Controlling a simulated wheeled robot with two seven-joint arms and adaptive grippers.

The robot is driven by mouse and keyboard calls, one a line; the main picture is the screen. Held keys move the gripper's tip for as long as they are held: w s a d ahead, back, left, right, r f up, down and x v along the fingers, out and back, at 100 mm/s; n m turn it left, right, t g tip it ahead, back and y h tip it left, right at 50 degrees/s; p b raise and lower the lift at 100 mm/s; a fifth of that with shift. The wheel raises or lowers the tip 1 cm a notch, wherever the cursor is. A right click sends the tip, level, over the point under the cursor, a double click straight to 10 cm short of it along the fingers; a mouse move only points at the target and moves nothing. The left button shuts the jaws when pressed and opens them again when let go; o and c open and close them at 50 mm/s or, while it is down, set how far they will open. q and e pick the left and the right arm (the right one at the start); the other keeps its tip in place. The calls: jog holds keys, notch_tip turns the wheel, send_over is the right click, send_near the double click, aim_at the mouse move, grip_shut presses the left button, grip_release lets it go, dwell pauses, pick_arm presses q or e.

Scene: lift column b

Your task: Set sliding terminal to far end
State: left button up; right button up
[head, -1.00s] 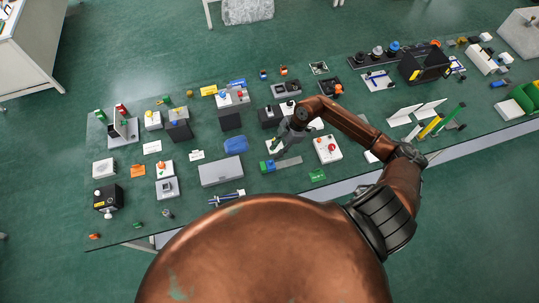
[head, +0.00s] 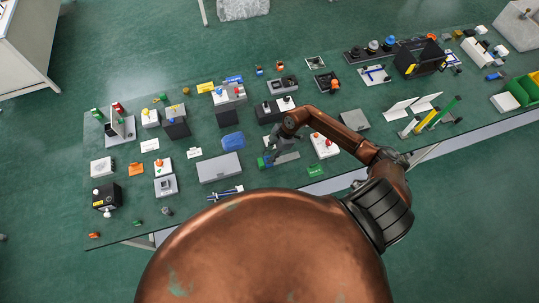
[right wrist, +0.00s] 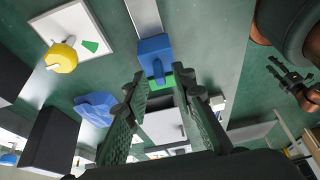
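The sliding terminal is a blue block (right wrist: 153,50) on a straight grey rail (right wrist: 143,12), with a green patch (right wrist: 184,73) beside the block. In the head view the rail (head: 287,158) lies near the front of the green bench, and the blue and green end is at its left. My right gripper (head: 268,155) is over that left end and partly hides it. In the right wrist view, my right gripper (right wrist: 160,83) is open, with the blue block just ahead between the fingertips. I cannot tell whether they touch it.
A grey box (head: 220,168) and a blue object (head: 233,142) stand left of the rail. A white box with a red button (head: 325,146) stands to the right. A green tile (head: 315,170) lies in front. Many other devices crowd the bench behind.

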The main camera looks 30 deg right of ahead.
grip_shut()
dwell(0.5)
